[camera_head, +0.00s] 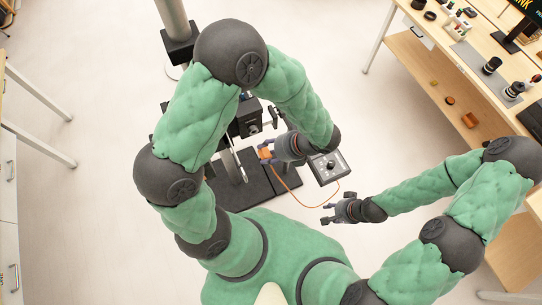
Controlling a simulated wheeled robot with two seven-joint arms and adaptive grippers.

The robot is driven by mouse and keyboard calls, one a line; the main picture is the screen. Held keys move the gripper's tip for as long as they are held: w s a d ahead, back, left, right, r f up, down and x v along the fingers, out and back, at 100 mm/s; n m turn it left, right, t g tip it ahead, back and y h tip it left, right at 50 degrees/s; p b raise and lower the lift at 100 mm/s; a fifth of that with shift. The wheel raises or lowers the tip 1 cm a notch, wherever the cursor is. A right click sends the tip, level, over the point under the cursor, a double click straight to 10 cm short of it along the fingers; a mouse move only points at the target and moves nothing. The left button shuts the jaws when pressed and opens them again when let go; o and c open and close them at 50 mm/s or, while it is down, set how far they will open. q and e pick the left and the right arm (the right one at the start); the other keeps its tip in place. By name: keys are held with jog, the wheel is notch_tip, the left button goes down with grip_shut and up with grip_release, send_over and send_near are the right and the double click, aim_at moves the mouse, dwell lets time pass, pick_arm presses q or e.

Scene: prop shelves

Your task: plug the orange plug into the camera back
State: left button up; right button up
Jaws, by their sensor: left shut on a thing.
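The orange plug (265,154) is held in my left gripper (267,152), which is shut on it in the middle of the view. A thin orange cable (293,196) loops from the plug to a grey box with a dark knob (328,168). The black camera (248,118) stands just above and left of the plug, partly hidden by my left arm. The plug appears apart from the camera. The camera's socket is too small to make out. My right gripper (326,214) is open and empty, below the grey box.
A black base plate (258,189) with a slim post lies under the camera. A wooden bench (470,60) with lenses and small props stands at upper right, with a lower shelf. A white-legged table is at the left edge. Open floor lies between.

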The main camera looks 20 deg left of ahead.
pick_arm(q)
jog(key=w+a, duration=0.2)
jog(key=a, duration=0.1)
jog(key=shift+w+b, duration=0.25)
jog(key=shift+b, duration=0.05)
jog(key=shift+w+a+m+p, duration=0.15)
jog(key=shift+m+p, duration=0.15)
jog(key=shift+p, duration=0.3)
dwell(1.5)
jog(key=shift+w+a+p, duration=0.3)
jog(key=shift+w+a, duration=0.25)
jog(key=shift+a, duration=0.2)
dwell(2.9)
jog(key=shift+w+a+r, duration=0.1)
jog(key=shift+w, duration=0.1)
dwell(1.0)
jog(key=o, duration=1.3)
jog(key=shift+o, duration=0.3)
jog(key=shift+a, duration=0.15)
